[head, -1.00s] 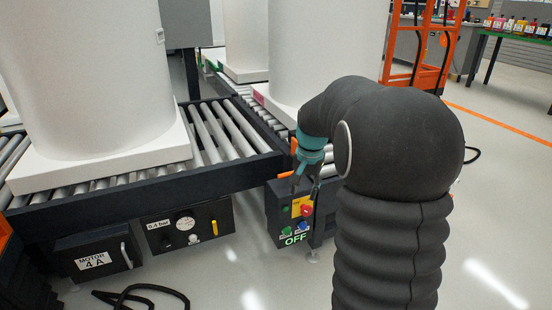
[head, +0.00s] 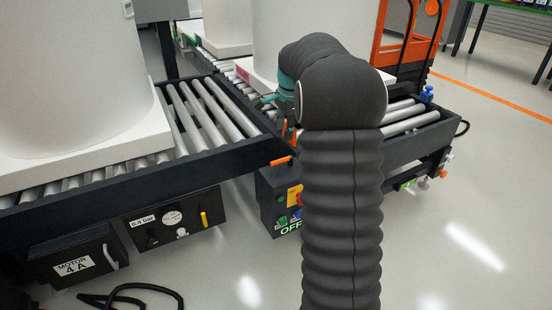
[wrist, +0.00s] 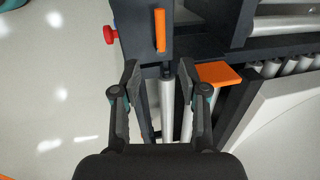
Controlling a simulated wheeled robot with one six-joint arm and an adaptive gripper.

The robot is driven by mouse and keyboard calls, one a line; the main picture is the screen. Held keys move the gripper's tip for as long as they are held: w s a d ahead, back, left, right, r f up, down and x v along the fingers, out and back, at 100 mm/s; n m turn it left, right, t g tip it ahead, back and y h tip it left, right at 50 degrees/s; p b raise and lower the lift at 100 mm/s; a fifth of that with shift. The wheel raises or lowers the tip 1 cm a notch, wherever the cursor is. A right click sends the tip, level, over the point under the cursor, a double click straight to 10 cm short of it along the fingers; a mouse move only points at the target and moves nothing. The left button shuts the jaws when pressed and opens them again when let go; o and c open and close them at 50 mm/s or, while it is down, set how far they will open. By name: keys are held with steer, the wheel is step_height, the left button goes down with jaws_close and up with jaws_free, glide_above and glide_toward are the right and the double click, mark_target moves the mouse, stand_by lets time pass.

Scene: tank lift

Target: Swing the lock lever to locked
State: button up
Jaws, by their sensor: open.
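An orange bar-like handle, which looks like the lock lever (wrist: 160,30), lies over a dark box top ahead of my fingers in the wrist view. In the head view an orange handle (head: 281,160) sticks out at the conveyor corner above the control box, seemingly the same part. My gripper (wrist: 158,82) is open and empty, its two fingers apart, with the lever beyond their tips and not between them. In the head view my arm hides most of the gripper. Whether the lever stands at locked cannot be told.
An orange plate (wrist: 217,74) sits right of my fingers. A red button (wrist: 110,35) juts from the box side. The control box (head: 268,205) shows OFF. Conveyor rollers (head: 205,120) carry a large white tank (head: 75,90). A black cable (head: 135,295) lies on the open floor.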

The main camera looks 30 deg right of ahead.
mark_target(279, 161)
steer(key=w+f, duration=0.1)
steer(key=f, duration=0.3)
steer(key=f+b, duration=0.1)
steer(key=f, duration=0.3)
steer(key=w+f, duration=0.1)
steer(key=f, duration=0.4)
steer(key=shift+w+a, duration=0.15)
steer(key=shift+w, duration=0.15)
